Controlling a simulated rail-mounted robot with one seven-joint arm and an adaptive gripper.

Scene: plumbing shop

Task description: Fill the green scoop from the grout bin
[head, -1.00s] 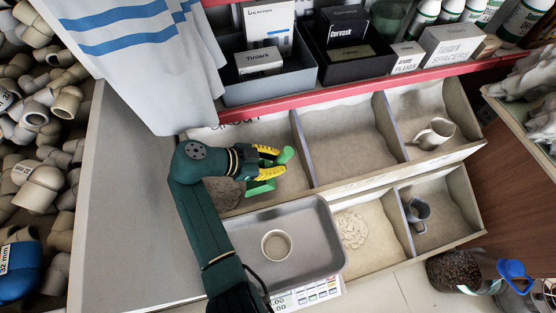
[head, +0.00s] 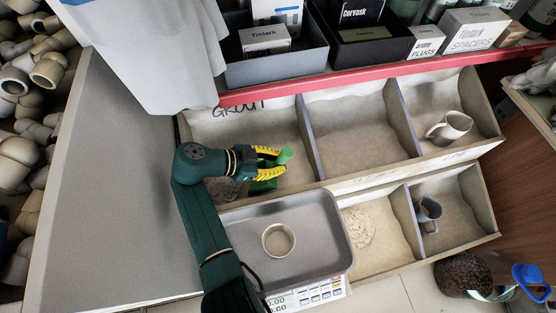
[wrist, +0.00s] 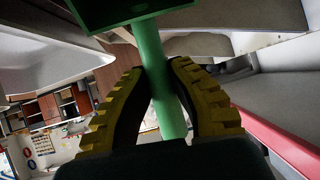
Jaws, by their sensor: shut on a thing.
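My gripper (head: 268,163) is shut on the handle of the green scoop (head: 286,156). In the wrist view the yellow-ridged fingers press on the green handle (wrist: 165,95) from both sides, and the scoop's head (wrist: 125,10) shows at the top edge. The gripper and scoop are over the grout bin (head: 240,125), the top-left compartment marked "GROUT", near its front wall. I cannot tell whether the scoop touches the material or holds any.
A grey metal tray (head: 320,240) with a round cup (head: 278,240) stands in front of the bin. Other compartments hold a beige mug (head: 449,127) and a grey mug (head: 428,211). A red shelf edge (head: 350,86) with boxes runs behind. A grey-white cloth (head: 165,60) hangs at upper left.

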